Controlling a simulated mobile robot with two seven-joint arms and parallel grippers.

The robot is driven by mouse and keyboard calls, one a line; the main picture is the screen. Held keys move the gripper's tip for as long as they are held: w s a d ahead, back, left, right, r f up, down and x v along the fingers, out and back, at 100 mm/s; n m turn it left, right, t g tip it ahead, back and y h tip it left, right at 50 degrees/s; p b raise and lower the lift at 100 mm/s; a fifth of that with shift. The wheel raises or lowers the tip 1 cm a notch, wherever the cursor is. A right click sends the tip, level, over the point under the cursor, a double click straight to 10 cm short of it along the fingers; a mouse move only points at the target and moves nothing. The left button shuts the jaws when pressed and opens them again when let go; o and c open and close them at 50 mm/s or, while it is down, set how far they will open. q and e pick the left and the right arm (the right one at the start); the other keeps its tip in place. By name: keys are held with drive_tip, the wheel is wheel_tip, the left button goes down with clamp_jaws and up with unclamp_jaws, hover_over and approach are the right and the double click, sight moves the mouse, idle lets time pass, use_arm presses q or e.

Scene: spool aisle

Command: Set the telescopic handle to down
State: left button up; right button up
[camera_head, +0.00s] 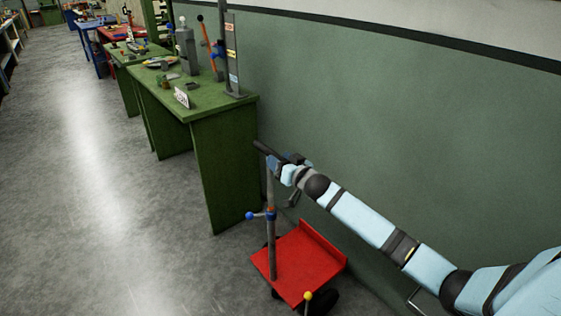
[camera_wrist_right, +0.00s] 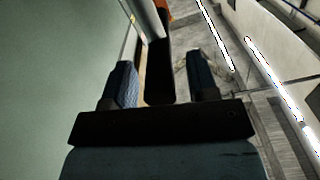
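The telescopic handle is a grey upright pole (camera_head: 271,240) on a red hand cart (camera_head: 308,258). The pole stands well above the collar. My right gripper (camera_head: 276,162) is at the top of the pole, by the crossbar. In the right wrist view its two dark blue fingers stand apart, with a dark bar (camera_wrist_right: 160,72), seemingly the grip, between them. Gaps show on both sides of the bar. My left gripper is not in view.
A green workbench (camera_head: 222,112) with tools and a small sign stands just left of and behind the cart. A green wall (camera_head: 400,120) runs close along the right. A yellow-knobbed lever (camera_head: 308,297) stands at the cart's front. Open grey floor (camera_head: 110,220) lies to the left.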

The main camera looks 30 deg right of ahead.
clamp_jaws()
use_arm(q)
drive_tip(key=b, duration=0.2)
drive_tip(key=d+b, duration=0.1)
drive_tip(key=b, duration=0.2)
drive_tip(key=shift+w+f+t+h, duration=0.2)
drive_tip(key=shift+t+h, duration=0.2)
use_arm(e)
wheel_tip(320, 180, down, 17)
drive_tip(key=shift+s, duration=0.1)
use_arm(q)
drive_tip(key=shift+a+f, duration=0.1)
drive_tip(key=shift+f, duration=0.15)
use_arm(e)
drive_tip(key=shift+o, duration=0.3)
unclamp_jaws()
